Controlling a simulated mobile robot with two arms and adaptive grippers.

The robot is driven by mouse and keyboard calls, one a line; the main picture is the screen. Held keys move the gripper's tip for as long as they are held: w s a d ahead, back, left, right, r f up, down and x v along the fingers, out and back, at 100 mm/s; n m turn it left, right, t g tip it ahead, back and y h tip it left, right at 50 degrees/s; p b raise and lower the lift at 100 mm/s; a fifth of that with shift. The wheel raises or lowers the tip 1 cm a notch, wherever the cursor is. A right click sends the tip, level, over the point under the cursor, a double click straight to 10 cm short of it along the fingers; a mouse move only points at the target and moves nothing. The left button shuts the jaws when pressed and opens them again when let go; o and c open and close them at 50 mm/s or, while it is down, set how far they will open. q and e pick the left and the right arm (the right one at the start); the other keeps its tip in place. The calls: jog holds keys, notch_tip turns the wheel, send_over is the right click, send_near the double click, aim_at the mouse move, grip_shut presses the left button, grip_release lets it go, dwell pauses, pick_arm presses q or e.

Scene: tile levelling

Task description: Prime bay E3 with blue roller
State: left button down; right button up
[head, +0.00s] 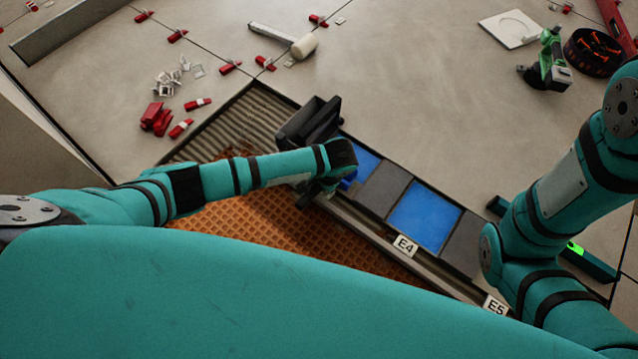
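A strip of blue and dark grey panels runs diagonally through the middle. One blue panel (425,215) lies beside the label E4 (405,245). Another blue patch (362,163) shows just past my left wrist and is partly covered by it. No E3 label is readable; that part of the strip is behind my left arm. My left gripper (312,190) is at the strip's near edge, mostly hidden by its wrist, so its opening and any grasp cannot be told. No blue roller can be made out. My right arm crosses the right side; its gripper is not visible.
A black blocky object (308,122) stands just beyond my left wrist. An orange waffle mat (270,215) lies nearer me. A mallet (300,45), red wedges (156,118) and white clips (170,82) lie on the floor tiles. A green tool (550,62) stands upper right.

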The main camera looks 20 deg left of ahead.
pick_arm(q)
jog(key=shift+w, duration=0.1)
dwell(0.3)
jog(key=shift+w+d+b, duration=0.2)
jog(key=shift+w+d, duration=0.05)
jog(key=shift+w, duration=0.35)
jog(key=shift+w+d+b, duration=0.2)
jog(key=shift+w+d, duration=0.05)
jog(key=shift+w, duration=0.35)
jog(key=shift+w, duration=0.1)
jog(key=shift+w+d+f+b, duration=0.1)
jog(key=shift+w+d+b, duration=0.2)
jog(key=shift+w, duration=0.25)
jog(key=shift+w+d+b, duration=0.15)
jog(key=shift+w+b, duration=0.25)
jog(key=shift+w, duration=0.15)
jog(key=shift+w, duration=0.1)
jog(key=shift+w+d+f+b, duration=0.1)
jog(key=shift+w+d+b, duration=0.15)
jog(key=shift+w+b, duration=0.3)
jog(key=shift+w+d+f+b, duration=0.1)
jog(key=shift+w+d+b, duration=0.15)
jog(key=shift+w, duration=0.35)
jog(key=shift+a+r, duration=0.1)
